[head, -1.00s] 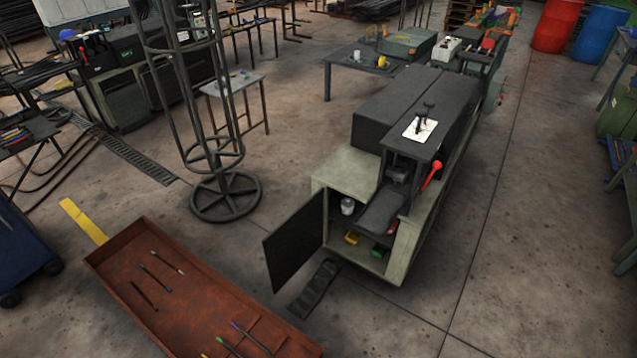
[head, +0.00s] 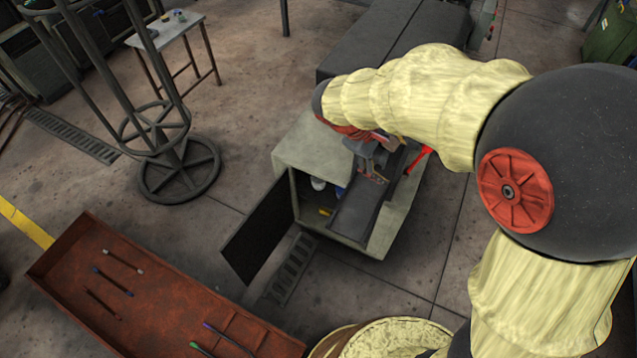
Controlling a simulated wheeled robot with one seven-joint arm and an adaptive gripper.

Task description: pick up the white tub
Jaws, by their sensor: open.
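The white tub (head: 318,183) is small and stands inside the open cabinet (head: 292,152), near the hinge side of the doorway. Its upper part is shaded by the cabinet top. My gripper (head: 374,172) is open, to the right of the tub and apart from it, over the dark sloping chute at the cabinet's front. My arm in its pale yellow sleeve reaches in from the right and hides the cabinet's upper back part.
The dark cabinet door (head: 262,232) hangs open to the left. A yellow item (head: 325,211) and a blue item (head: 340,190) are near the tub. A red handle (head: 418,159) is right of my gripper. A rust-red tray (head: 150,300) is at front left.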

